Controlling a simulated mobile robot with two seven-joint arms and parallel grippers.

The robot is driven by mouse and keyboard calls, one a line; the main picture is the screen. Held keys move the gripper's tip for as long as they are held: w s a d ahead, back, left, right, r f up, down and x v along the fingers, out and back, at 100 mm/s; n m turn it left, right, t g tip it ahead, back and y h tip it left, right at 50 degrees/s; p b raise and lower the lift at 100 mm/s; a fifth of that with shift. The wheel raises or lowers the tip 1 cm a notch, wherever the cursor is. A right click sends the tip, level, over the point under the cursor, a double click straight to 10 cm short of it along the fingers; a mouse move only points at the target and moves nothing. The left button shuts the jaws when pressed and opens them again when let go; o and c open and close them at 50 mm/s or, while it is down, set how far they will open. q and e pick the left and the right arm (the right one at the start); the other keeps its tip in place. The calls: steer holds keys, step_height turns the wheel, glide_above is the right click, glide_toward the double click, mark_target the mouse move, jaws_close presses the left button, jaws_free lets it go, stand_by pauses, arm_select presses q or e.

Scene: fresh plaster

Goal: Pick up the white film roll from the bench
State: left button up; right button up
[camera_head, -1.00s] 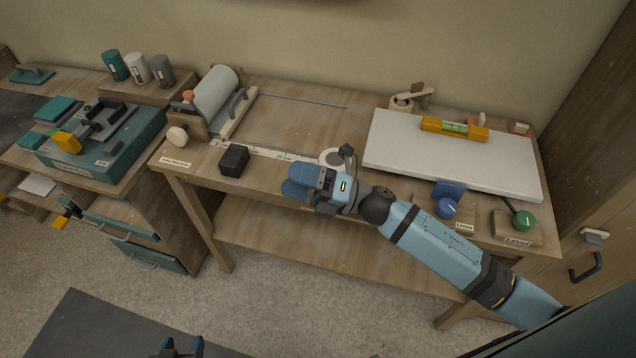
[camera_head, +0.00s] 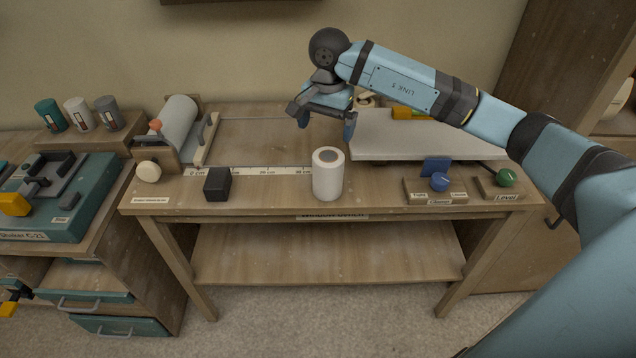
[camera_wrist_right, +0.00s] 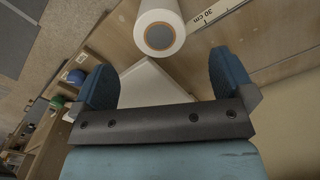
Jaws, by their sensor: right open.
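The white film roll (camera_head: 327,176) stands upright near the front edge of the bench (camera_head: 270,196), with a grey core showing in its top. In the right wrist view the roll (camera_wrist_right: 155,22) lies beyond the fingertips, at the top of the picture. My right gripper (camera_head: 327,122) is open and empty, behind and above the roll in the head view. Its two blue fingers (camera_wrist_right: 160,75) are wide apart in the right wrist view, and neither touches the roll. My left gripper cannot be made out in either view.
A black block (camera_head: 217,184) stands left of the roll, by a ruler strip (camera_head: 270,171). A larger roll (camera_head: 178,122) stands in a holder at left.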

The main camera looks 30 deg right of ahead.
mark_target(328, 158)
steer(key=shift+w+d, duration=0.1)
steer(key=shift+d, duration=0.25)
step_height(328, 158, down, 7)
steer(key=shift+d+f, duration=0.15)
steer(key=shift+f, duration=0.5)
steer(key=f, duration=0.1)
steer(key=f+p, duration=0.1)
steer(key=f, duration=0.3)
steer(key=shift+w+d+f, duration=0.1)
steer(key=shift+w+d, duration=0.15)
steer(key=c, duration=1)
steer(key=shift+o, duration=0.2)
